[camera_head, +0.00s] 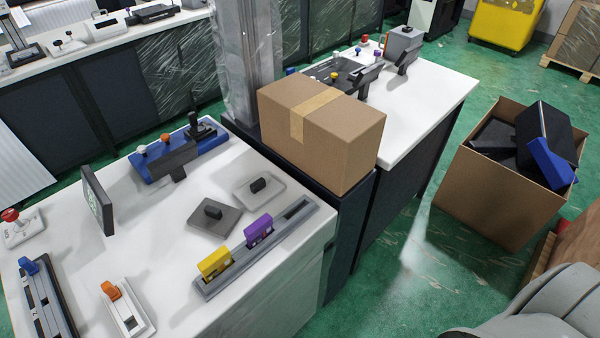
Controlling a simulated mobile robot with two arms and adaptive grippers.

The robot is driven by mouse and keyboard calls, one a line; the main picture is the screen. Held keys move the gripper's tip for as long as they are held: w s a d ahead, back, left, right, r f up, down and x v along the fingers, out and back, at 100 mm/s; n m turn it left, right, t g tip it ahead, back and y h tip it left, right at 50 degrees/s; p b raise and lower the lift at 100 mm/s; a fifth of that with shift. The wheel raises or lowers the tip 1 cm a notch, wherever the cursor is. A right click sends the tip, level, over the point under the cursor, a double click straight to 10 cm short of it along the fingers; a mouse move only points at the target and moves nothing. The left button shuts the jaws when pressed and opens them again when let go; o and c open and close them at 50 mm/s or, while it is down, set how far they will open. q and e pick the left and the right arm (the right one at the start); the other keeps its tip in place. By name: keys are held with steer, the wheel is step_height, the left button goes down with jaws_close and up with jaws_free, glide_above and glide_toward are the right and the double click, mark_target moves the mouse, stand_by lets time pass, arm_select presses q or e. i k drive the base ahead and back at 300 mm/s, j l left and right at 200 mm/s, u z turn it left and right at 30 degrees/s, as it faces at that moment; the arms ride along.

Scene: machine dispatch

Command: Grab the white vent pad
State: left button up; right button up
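A light, whitish-grey square pad (273,198) with a black knob on top lies flat on the near white table, toward its back right. It looks like the white vent pad. A darker grey pad (228,227) of similar shape, also with a black knob, lies just to its left and nearer. Neither of my grippers shows in this view, and nothing touches the pads.
A grey rail (213,289) with a yellow and a purple block lies in front of the pads. A blue control unit (203,145) and a thin upright screen (97,200) stand to the left. A closed cardboard box (345,155) stands behind, right. An open carton (465,195) sits on the floor.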

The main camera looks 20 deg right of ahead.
mark_target(258, 191)
steer(key=i+l+z, duration=0.3)
steer(key=k+l+u, duration=0.25)
steer(key=u, duration=0.25)
steer(key=k+l+u, duration=0.3)
steer(key=u, duration=0.15)
steer(key=k+l+u, duration=0.1)
steer(key=k+u, duration=0.4)
steer(key=i, duration=0.1)
